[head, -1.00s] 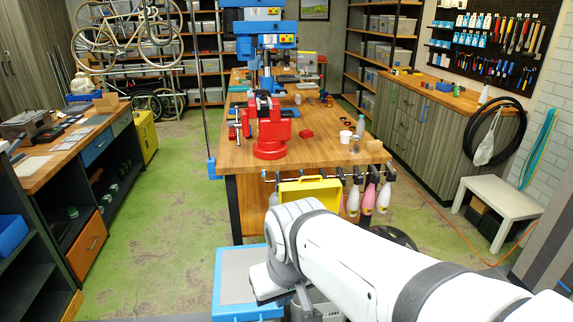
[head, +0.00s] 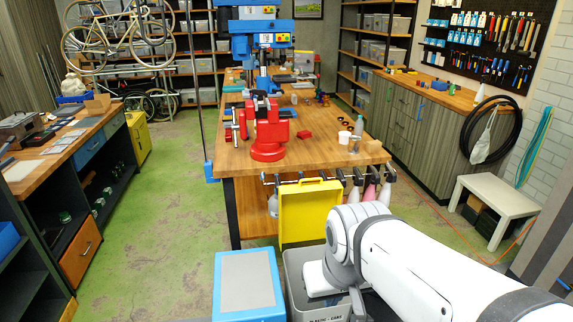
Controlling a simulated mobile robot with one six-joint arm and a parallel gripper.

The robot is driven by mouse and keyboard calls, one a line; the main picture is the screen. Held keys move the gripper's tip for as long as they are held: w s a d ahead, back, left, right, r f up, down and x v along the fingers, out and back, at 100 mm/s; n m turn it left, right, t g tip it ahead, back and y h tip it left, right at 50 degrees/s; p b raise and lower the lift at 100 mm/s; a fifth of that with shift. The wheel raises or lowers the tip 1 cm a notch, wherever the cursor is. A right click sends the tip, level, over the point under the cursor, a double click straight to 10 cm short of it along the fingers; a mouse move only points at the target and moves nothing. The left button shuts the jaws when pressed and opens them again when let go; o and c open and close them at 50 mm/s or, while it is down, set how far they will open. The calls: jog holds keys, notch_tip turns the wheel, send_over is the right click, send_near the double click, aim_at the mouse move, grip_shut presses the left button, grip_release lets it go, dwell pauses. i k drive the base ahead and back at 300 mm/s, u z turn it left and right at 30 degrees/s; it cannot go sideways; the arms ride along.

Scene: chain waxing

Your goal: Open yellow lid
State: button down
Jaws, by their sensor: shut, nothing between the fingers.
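The yellow lid (head: 310,212) stands upright behind the grey bin (head: 296,270), which has a "PLASTIC - CANS" label on its front. The lid's flat inner side faces me, with a raised handle at its top edge, and the bin's mouth is uncovered. My gripper (head: 357,303) shows only as a small grey part below my white wrist, over the right side of the bin. It is shut and empty, apart from the lid. My wrist hides part of the bin, and the fingertips are not clear.
A closed bin with a blue-rimmed grey lid (head: 247,281) stands directly left of the grey bin. The wooden workbench (head: 215,158) with a red vise (head: 268,130) is behind. Bottles hang along its front edge. Green floor on the left is clear.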

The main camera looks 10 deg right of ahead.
aim_at(303, 209)
jog(key=i, duration=0.95)
